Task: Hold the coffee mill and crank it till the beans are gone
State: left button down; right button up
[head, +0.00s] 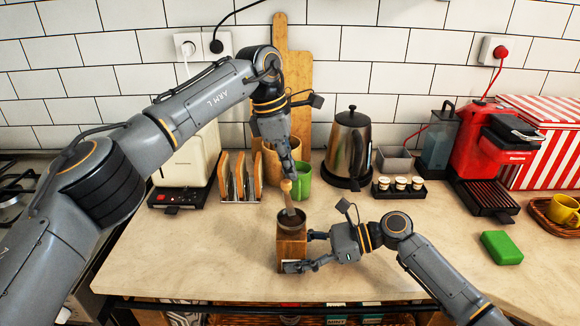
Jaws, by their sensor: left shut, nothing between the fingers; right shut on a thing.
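The coffee mill (288,248) is a wooden box with a dark round bowl on top, standing upright near the front of the counter. Its crank (292,212) rises from the bowl, with a light wooden knob (286,187) at its upper end. My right gripper (302,252) is shut on the mill's wooden body from the right. My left gripper (287,172) is shut and empty, pointing down just above the knob; I cannot tell whether it touches it. The beans cannot be made out inside the bowl.
A toast rack (240,186), green mug (302,180), kettle (349,148) and tray of small cups (399,188) stand behind. The counter left of the mill is clear.

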aim_at(282, 186)
pick_arm(q)
jog(key=v, duration=1.2)
jog(key=s+d+f+n+g+h, duration=0.3)
jog(key=s+d+f+n+h, duration=0.5)
jog(key=d+f+n, duration=0.35)
jog(key=a+n+t+h, duration=0.1)
jog(key=a+n+h, duration=0.1)
jog(key=n, duration=0.3)
jog(key=a+n+t+h, duration=0.2)
jog(key=a+n, duration=0.2)
jog(key=n, duration=0.1)
jog(key=s+a+n+t+h, duration=0.1)
jog(key=a+n, duration=0.2)
jog(key=n, duration=0.2)
jog(key=shift+n+h, duration=0.25)
jog(key=shift+h, duration=0.15)
jog(key=s+a+f+n+t+y, duration=0.1)
jog(key=s+a+n+t, duration=0.1)
jog(key=a+n+t, duration=0.45)
jog(key=s+a+f+n+t+y, duration=0.1)
jog(key=s+a+f+n+t, duration=0.15)
jog(key=a+n, duration=0.7)
jog(key=x, duration=0.5)
jog(key=r+x, duration=0.1)
jog(key=x, duration=0.8)
jog(key=shift+w+d+r, duration=0.15)
jog(key=shift+w+d, duration=0.1)
jog(key=shift+w, duration=0.05)
